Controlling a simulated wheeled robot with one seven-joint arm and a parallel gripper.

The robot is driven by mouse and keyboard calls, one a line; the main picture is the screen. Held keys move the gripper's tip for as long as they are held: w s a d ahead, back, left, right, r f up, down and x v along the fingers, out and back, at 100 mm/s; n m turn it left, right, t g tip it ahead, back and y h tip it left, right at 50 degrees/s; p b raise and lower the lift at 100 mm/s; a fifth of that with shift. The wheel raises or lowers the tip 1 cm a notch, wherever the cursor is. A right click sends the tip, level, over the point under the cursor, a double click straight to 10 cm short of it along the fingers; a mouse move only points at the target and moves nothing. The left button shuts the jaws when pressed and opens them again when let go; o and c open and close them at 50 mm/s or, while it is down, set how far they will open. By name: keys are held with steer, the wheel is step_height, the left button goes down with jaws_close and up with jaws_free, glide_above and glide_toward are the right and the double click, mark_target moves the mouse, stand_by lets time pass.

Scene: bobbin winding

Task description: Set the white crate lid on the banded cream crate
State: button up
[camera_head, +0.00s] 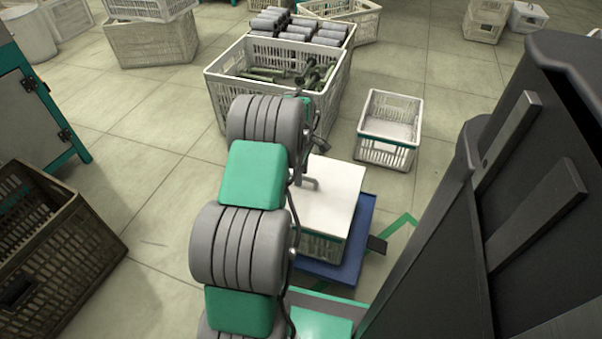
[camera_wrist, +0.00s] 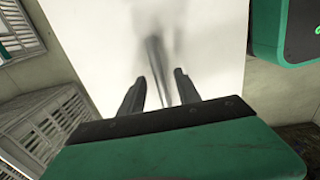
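The white crate lid (camera_head: 325,195) lies flat on a crate (camera_head: 322,247) on a blue platform, right of my arm. In the wrist view the lid (camera_wrist: 95,30) fills the middle. My gripper (camera_wrist: 158,92) is above it with two dark fingers apart. A thin grey upright shape, perhaps the lid's handle, shows between them; I see no clear contact. In the head view my arm hides most of the gripper. The banded cream crate (camera_head: 388,152) stands on the floor beyond the lid, to the right. It is open-topped, looks empty, and has a dark green band.
A large crate of bobbins and tubes (camera_head: 228,95) stands behind the lid, left of the banded crate. A brown crate (camera_head: 85,265) and a green-grey cabinet (camera_head: 25,110) are at left. The blue platform (camera_head: 352,240) bears the lidded crate. Floor around the banded crate is mostly clear.

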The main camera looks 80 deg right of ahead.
step_height(320, 180, up, 8)
steer(key=p, duration=0.3)
steer(key=shift+f, duration=0.1)
